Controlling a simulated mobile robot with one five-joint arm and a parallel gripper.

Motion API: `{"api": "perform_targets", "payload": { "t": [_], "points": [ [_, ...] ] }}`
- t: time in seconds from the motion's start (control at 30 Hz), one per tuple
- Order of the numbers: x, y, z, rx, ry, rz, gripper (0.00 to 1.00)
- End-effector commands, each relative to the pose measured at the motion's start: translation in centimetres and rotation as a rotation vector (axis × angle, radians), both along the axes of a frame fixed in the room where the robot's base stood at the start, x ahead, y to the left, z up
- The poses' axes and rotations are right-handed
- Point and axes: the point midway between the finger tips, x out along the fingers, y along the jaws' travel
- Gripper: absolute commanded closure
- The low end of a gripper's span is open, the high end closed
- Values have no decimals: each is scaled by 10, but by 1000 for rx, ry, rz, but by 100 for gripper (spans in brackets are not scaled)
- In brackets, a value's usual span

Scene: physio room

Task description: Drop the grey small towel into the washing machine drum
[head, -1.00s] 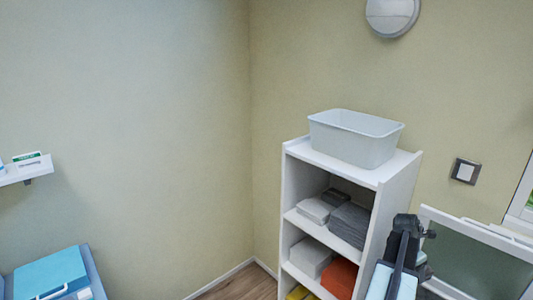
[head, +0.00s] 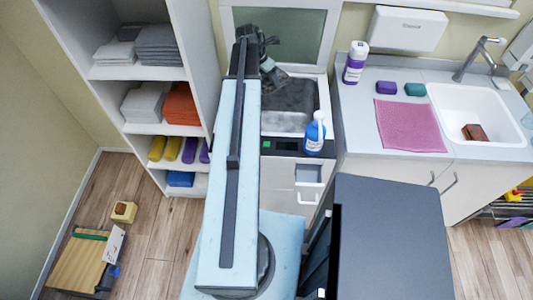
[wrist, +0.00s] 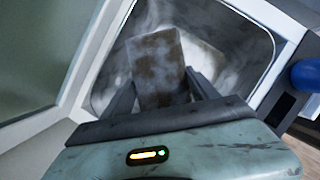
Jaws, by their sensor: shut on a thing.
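The grey small towel (wrist: 157,62) shows in the wrist view as a grey-brown, blotchy folded piece between the two fingers. My gripper (wrist: 162,92) is shut on it. The towel is over the open top of the washing machine (head: 280,172), whose drum (wrist: 225,45) shows pale and grey behind it. In the head view my gripper (head: 268,76) is at the drum opening, below the raised lid (head: 300,38). The towel cannot be made out clearly there. How far it is above the drum floor I cannot tell.
The counter (head: 360,130) to the right holds a sink (head: 485,112), a pink cloth (head: 410,126) and a white-purple bottle (head: 355,62). A white shelf (head: 140,72) with folded towels stands left.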

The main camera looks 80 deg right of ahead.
Motion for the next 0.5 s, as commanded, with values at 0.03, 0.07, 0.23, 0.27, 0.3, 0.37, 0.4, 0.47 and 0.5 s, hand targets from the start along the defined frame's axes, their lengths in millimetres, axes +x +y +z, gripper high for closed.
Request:
{"api": "perform_targets", "payload": {
  "t": [0.03, 0.07, 0.23, 0.27, 0.3, 0.37, 0.4, 0.47, 0.5],
  "points": [
    [-11, -2, -13, -1, 1, -23, 79],
    [-15, -3, -14, -1, 1, -34, 79],
    [-23, -3, -13, -1, 0, -52, 79],
    [-22, -3, -13, -1, 0, -52, 79],
    [-22, -3, -14, -1, 0, -52, 79],
    [-22, -3, -18, -1, 0, -51, 79],
    [-22, -3, -22, -1, 0, -51, 79],
    [-22, -3, -29, -1, 0, -51, 79],
    [-22, -3, -34, -1, 0, -51, 79]
  ]
}}
